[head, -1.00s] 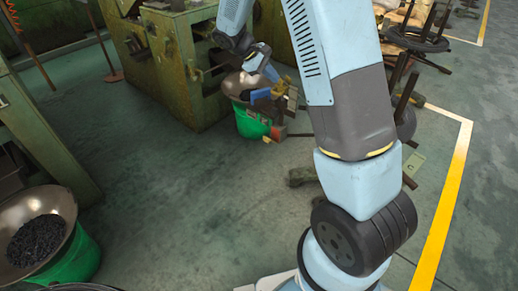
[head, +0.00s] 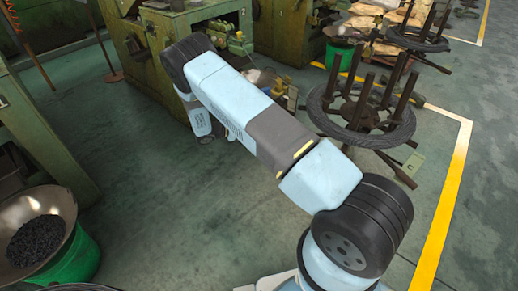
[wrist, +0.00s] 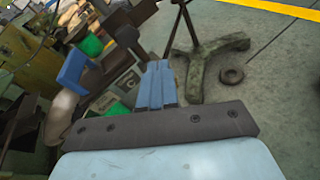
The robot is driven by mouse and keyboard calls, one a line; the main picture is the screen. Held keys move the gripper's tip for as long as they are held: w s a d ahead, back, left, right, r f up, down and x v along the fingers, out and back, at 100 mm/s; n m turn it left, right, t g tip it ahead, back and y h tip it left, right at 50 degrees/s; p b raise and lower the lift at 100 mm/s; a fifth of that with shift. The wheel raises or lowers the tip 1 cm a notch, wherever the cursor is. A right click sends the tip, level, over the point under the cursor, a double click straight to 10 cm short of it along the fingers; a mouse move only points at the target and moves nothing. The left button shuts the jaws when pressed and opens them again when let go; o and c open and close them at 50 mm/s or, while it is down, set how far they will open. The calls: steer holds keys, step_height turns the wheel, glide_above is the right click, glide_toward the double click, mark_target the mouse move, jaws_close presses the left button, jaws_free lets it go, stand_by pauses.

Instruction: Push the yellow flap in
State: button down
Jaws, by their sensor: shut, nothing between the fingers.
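My gripper (wrist: 155,78) shows in the wrist view with its blue fingers together and nothing between them. It points over the floor beside a cluster of machine parts. In the head view my arm folds toward the green machine and the gripper is hidden behind it. A small yellow part (head: 291,98) shows just beyond my arm, by the machine. I cannot tell whether it is the flap. I cannot make out the yellow flap in the wrist view. A blue angled piece (wrist: 75,68) stands left of the fingers, apart from them.
A green machine (head: 165,70) stands behind my arm. A round rack with upright posts (head: 362,112) is to the right. A bowl of dark pieces on a green bucket (head: 40,237) is at lower left. In the wrist view a stand's foot (wrist: 210,47) is near the fingers. The middle floor is clear.

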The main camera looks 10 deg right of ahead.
steer(key=s+a+f+n+t, duration=0.1)
steer(key=f+n+t, duration=0.2)
steer(key=f, duration=0.7)
steer(key=s+a+f+n+t, duration=0.2)
steer(key=f+n+t, duration=0.2)
steer(key=f, duration=0.7)
steer(key=shift+s+f+n, duration=0.2)
steer(key=shift+n, duration=0.3)
steer(key=r+x, duration=0.3)
steer(key=x, duration=0.9)
steer(key=shift+w+d, duration=0.25)
